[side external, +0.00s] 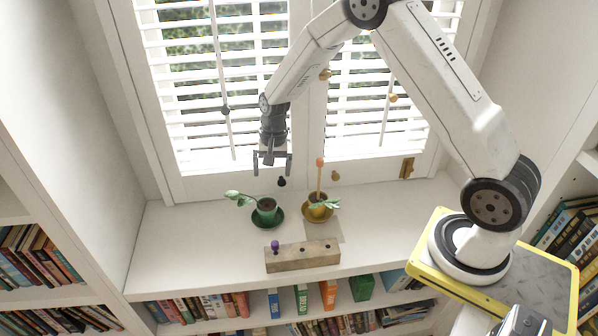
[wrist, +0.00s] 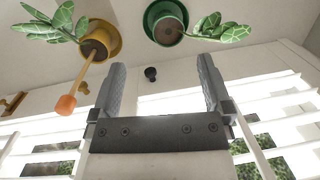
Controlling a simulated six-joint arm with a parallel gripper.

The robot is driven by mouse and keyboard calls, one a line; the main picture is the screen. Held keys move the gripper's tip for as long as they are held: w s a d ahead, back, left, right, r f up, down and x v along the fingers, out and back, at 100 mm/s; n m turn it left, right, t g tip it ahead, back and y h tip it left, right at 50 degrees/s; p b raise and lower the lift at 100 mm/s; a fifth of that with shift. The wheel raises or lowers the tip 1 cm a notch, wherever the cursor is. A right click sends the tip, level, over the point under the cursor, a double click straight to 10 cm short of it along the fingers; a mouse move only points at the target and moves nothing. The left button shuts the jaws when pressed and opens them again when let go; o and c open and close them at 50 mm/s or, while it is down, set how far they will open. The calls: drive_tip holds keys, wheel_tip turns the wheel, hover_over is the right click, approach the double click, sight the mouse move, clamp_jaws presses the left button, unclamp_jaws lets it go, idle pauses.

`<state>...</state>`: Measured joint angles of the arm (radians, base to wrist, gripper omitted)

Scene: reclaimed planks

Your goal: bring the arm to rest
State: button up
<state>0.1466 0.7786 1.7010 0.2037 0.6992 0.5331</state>
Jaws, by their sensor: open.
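My gripper (side external: 272,170) hangs open and empty above the window sill, pointing down, a little behind and above the green pot. In the wrist view my gripper (wrist: 160,85) shows two parted fingers with nothing between them. A green pot (side external: 266,207) with a leafy plant stands on a green saucer on the sill. A yellow pot (side external: 318,209) with a leafy plant stands to its right on a yellow saucer. An orange-tipped stick (side external: 320,172) stands up from the yellow pot. Both pots also show in the wrist view, the green one (wrist: 165,22) and the yellow one (wrist: 100,42).
A wooden block (side external: 302,256) with a purple-topped peg (side external: 275,246) lies at the front of the sill (side external: 185,245). Window blinds (side external: 205,85) stand close behind my gripper. Bookshelves lie below the sill and at both sides. The sill's left part is clear.

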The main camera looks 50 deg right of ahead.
drive_tip(key=s+a+r+n+t, duration=0.1)
drive_tip(key=s+r+n, duration=0.2)
drive_tip(key=s, duration=0.3)
drive_tip(key=s+a+r+n+h, duration=0.1)
drive_tip(key=s+a+r+n, duration=0.1)
drive_tip(key=s, duration=0.4)
drive_tip(key=s+a+r+n+t, duration=0.1)
drive_tip(key=s+r+n, duration=0.3)
drive_tip(key=s, duration=0.3)
drive_tip(key=shift+a+r+n+t+h, duration=0.3)
drive_tip(key=shift+w, duration=0.1)
drive_tip(key=m, duration=0.2)
hover_over(272, 209)
drive_tip(key=shift+h, duration=0.3)
drive_tip(key=f, duration=1.8)
drive_tip(key=shift+s+a+f, duration=0.15)
drive_tip(key=shift+s+f, duration=0.05)
drive_tip(key=shift+s, duration=0.15)
drive_tip(key=shift+w+f+t, duration=0.25)
drive_tip(key=shift+f+t, duration=0.05)
drive_tip(key=shift+f, duration=0.2)
drive_tip(key=shift+f, duration=0.1)
